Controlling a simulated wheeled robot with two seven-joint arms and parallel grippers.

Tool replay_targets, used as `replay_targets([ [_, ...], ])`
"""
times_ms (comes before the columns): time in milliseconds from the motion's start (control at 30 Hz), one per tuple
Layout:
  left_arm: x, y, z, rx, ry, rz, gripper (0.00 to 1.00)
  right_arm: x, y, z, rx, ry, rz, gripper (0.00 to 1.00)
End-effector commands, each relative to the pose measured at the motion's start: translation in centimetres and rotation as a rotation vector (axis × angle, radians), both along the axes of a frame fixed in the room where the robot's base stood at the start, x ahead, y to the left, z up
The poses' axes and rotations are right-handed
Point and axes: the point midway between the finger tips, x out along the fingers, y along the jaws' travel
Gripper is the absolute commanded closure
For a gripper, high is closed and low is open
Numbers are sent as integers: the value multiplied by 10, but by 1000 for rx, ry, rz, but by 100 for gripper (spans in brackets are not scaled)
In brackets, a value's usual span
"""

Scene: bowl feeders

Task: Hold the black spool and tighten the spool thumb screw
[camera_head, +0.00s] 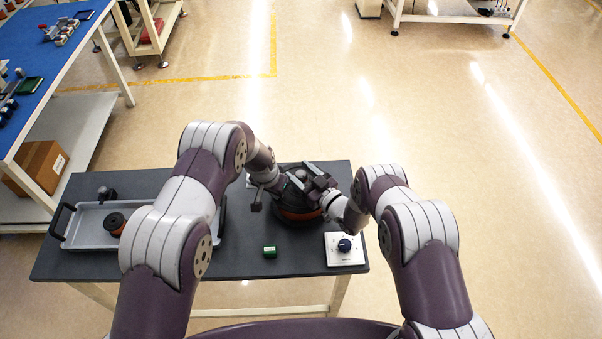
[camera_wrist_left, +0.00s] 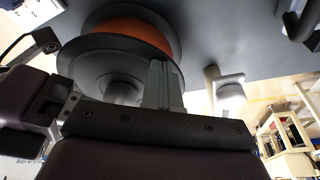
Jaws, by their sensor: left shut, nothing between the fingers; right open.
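The black spool (camera_head: 291,219) with an orange-brown winding lies on the dark table, right of its middle. In the left wrist view the spool (camera_wrist_left: 85,68) shows its black flanges and orange winding beyond my gripper. My left gripper (camera_head: 290,184) is at the spool's upper left side in the head view. Its fingers show shut and empty in the left wrist view (camera_wrist_left: 165,85), close to the flange. My right gripper (camera_head: 316,183) is open above the spool's upper right part. A small pale knob (camera_head: 301,175) shows between the grippers; whether it is the thumb screw, I cannot tell.
A grey tray (camera_head: 84,237) at the table's left holds a smaller orange-and-black spool (camera_head: 115,223). A green block (camera_head: 270,251) and a white plate with a dark blue knob (camera_head: 345,245) lie near the front edge. A blue-topped bench (camera_head: 45,60) stands at far left.

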Motion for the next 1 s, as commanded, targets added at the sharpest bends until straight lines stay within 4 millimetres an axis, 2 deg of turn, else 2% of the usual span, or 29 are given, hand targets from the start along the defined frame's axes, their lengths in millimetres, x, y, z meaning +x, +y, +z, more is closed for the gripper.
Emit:
replay_targets([
  [167, -1, 0, -1, 1, 3, 0, 100, 0, 0, 0, 0, 0, 0, 43],
  [200, -1, 0, -1, 0, 2, 0, 100, 0, 0, 0, 0, 0, 0, 50],
  [267, -1, 0, -1, 0, 2, 0, 100, 0, 0, 0, 0, 0, 0, 69],
  [333, -1, 0, -1, 0, 2, 0, 100, 0, 0, 0, 0, 0, 0, 92],
  [533, -1, 0, -1, 0, 2, 0, 100, 0, 2, 0, 1, -1, -35, 92],
  [800, -1, 0, -1, 0, 2, 0, 100, -1, 4, 0, 0, -1, -329, 92],
  [1000, -1, 0, -1, 0, 2, 0, 100, -1, 2, 0, -1, -2, -434, 92],
])
